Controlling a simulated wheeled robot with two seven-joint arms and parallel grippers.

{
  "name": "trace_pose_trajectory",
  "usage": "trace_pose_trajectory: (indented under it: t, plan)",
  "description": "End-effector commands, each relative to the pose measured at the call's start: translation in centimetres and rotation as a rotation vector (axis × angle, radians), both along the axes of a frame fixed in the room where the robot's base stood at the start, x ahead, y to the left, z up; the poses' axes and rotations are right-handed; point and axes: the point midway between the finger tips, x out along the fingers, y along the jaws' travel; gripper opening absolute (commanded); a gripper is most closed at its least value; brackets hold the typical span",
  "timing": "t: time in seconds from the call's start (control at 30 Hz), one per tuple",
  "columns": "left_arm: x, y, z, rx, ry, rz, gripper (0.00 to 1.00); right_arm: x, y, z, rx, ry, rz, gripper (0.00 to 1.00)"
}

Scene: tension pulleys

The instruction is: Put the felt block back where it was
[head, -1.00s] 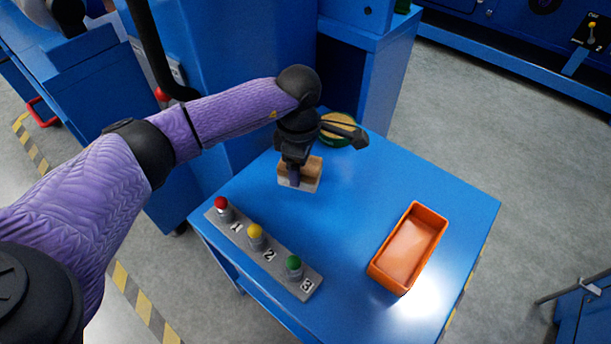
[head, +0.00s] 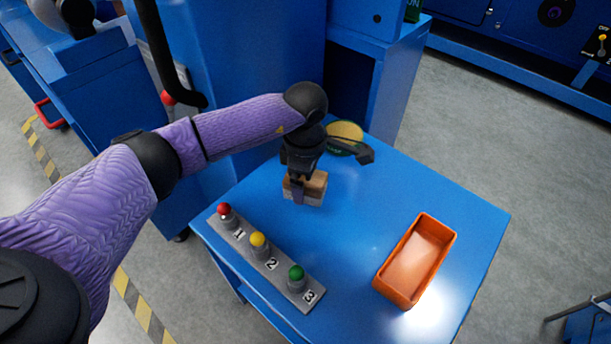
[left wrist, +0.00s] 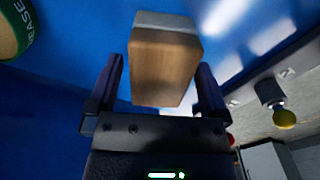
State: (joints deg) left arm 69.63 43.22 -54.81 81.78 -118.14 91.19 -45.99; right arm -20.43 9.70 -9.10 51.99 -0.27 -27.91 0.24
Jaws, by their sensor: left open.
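The felt block (head: 314,187), a wooden block with a pale grey layer along one side, is on the blue table near its back left part. In the left wrist view the block (left wrist: 163,68) shows between the two dark fingers, with a gap on each side. My left gripper (head: 305,190) is over the block from above, open, its fingers on either side of it. The gripper and wrist partly hide the block in the head view. My right gripper is not in view.
A round green-and-tan grease tin (head: 346,133) stands just behind the gripper. A grey panel with red, yellow and green buttons (head: 270,262) lies at the table's front left. An orange tray (head: 383,284) is at the right. The blue table (head: 400,195) is clear between them.

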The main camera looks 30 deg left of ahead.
Motion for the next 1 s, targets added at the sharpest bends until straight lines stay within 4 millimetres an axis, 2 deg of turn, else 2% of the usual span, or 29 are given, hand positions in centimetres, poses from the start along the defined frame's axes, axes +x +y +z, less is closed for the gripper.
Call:
trace_pose_trajectory:
  t: [0.27, 0.4, 0.6, 0.73, 1.0]
  plan:
    - [0.1, 0.0, 3.2, 0.0, -0.006, 0.0, 1.0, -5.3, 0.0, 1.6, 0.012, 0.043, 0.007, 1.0]
    - [0.1, 0.0, 7.5, -0.001, -0.012, -0.001, 1.0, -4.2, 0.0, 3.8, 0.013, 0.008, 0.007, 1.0]
    - [0.1, 0.0, 11.2, -0.001, -0.008, -0.001, 1.0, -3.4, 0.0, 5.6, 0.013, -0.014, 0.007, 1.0]
    - [0.0, 0.0, 12.2, 0.0, -0.004, -0.001, 1.0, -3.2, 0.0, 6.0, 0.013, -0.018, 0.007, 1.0]
    - [0.0, 0.0, 12.1, 0.0, 0.0, -0.001, 1.0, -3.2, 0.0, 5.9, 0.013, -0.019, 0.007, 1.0]
